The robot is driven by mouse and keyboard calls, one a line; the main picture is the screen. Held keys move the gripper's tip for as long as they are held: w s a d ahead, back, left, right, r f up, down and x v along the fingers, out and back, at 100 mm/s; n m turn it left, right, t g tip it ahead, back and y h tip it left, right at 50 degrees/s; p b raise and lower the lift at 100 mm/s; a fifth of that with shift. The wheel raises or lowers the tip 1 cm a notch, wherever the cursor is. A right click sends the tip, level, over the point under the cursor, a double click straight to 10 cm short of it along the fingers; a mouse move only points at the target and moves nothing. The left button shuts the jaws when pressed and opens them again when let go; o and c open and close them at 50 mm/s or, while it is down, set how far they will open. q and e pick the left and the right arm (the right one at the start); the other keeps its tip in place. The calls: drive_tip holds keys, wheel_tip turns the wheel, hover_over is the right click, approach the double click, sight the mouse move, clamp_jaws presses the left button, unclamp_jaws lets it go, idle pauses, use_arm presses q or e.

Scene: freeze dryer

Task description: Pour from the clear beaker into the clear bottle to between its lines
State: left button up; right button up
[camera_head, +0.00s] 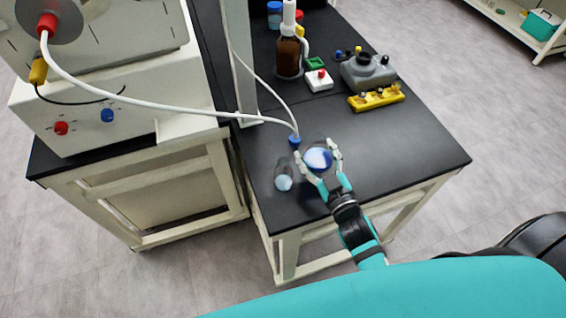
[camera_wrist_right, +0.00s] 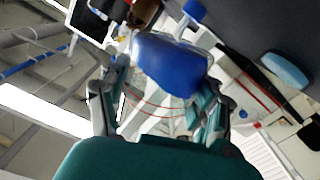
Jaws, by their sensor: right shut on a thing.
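My right gripper (camera_head: 318,162) is shut on the clear beaker (camera_head: 318,158), with one finger on either side of it. The beaker holds blue liquid and is above or at the front of the black bench. In the right wrist view the beaker (camera_wrist_right: 172,65) shows its deep blue liquid between the fingers (camera_wrist_right: 160,100). The clear bottle (camera_head: 284,182) stands just left of the gripper, with a pale blue patch of liquid in it. Its lines are too small to read. I cannot tell how far the beaker is tilted. My left gripper is not in view.
A white hose (camera_head: 170,104) runs from the freeze dryer (camera_head: 110,110) to a blue fitting (camera_head: 294,140) just behind the bottle. A brown bottle (camera_head: 289,56), a grey device (camera_head: 366,72) and a yellow rack (camera_head: 376,97) stand farther back. The bench's right front (camera_head: 420,150) is clear.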

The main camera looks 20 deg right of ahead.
sight(318, 155)
drive_tip(key=r+n+p, duration=0.1)
drive_tip(key=r, duration=0.1)
drive_tip(key=a+r+n+p, duration=0.1)
drive_tip(key=r+p, duration=0.1)
drive_tip(key=shift+s+r, duration=0.1)
drive_tip(key=shift+r, duration=0.15)
drive_tip(key=shift+a+r, duration=0.1)
drive_tip(key=shift+a, duration=0.1)
drive_tip(key=shift+a+r+n+p, duration=0.35)
drive_tip(key=shift+a+r+n, duration=0.05)
drive_tip(key=shift+r+n, duration=0.65)
drive_tip(key=shift+n, duration=0.35)
drive_tip(key=shift+a+r+n, duration=0.1)
drive_tip(key=shift+r+n, duration=0.05)
drive_tip(key=shift+n, duration=0.15)
drive_tip(key=shift+f+n+b, duration=0.25)
drive_tip(key=shift+n+b, duration=0.2)
drive_tip(key=shift+n, duration=0.35)
idle(0.8)
drive_tip(key=shift+f+n+b, duration=0.25)
drive_tip(key=shift+n+b, duration=0.05)
drive_tip(key=shift+n, duration=0.4)
drive_tip(key=shift+f+n+b, duration=0.2)
drive_tip(key=shift+n+b, duration=0.05)
drive_tip(key=shift+n, duration=0.45)
idle(2.4)
